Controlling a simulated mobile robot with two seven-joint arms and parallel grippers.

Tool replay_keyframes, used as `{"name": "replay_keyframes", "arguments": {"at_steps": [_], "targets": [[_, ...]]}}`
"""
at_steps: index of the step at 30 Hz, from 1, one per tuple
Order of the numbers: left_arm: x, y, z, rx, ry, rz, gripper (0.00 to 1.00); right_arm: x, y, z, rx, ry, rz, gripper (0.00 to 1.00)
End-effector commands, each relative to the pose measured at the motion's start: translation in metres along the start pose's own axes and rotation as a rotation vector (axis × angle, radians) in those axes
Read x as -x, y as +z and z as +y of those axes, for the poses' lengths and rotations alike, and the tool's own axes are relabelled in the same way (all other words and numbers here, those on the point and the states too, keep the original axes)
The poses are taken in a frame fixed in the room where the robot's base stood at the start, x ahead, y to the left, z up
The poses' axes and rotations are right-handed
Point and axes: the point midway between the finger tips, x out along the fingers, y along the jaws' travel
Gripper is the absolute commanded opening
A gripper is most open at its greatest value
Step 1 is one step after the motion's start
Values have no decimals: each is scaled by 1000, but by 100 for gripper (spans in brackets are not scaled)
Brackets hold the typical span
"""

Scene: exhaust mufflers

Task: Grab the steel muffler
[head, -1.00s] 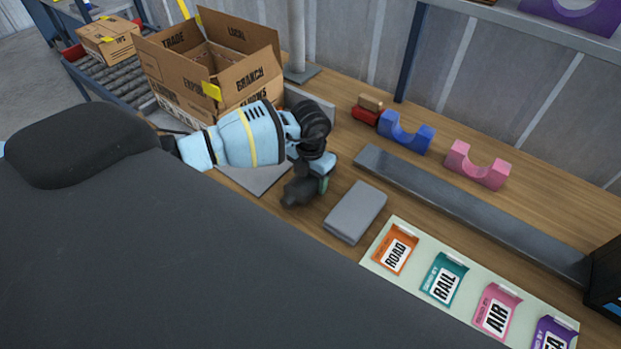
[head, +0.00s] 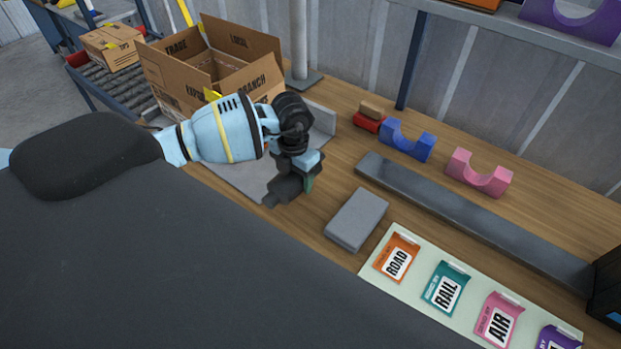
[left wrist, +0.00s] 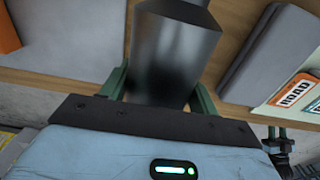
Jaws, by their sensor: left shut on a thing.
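The steel muffler (left wrist: 178,45) is a smooth dark-grey metal body that fills the upper middle of the left wrist view. My left gripper (left wrist: 160,88) has its green fingers on either side of the muffler and is shut on it. In the head view my left gripper (head: 298,182) is over the bench, in front of the open carton. The muffler is hard to tell from the dark gripper parts there.
An open cardboard carton (head: 262,82) stands behind my left arm. A grey block (head: 357,219), a long grey bar (head: 470,217) and a label board (head: 372,264) lie to the right. Blue (head: 408,142) and pink (head: 478,174) cradles stand behind the bar.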

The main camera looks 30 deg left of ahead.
Motion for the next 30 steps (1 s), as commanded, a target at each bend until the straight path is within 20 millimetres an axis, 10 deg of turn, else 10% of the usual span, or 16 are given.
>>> {"name": "replay_keyframes", "arguments": {"at_steps": [13, 30], "targets": [[8, -70, 64, 1, 3, 2, 23, -1, 13, -2, -5, -4, -24, 32], [12, -88, 79, -16, -2, -3, 23, -1, 12, -4, -11, -5, -22, 32]]}}
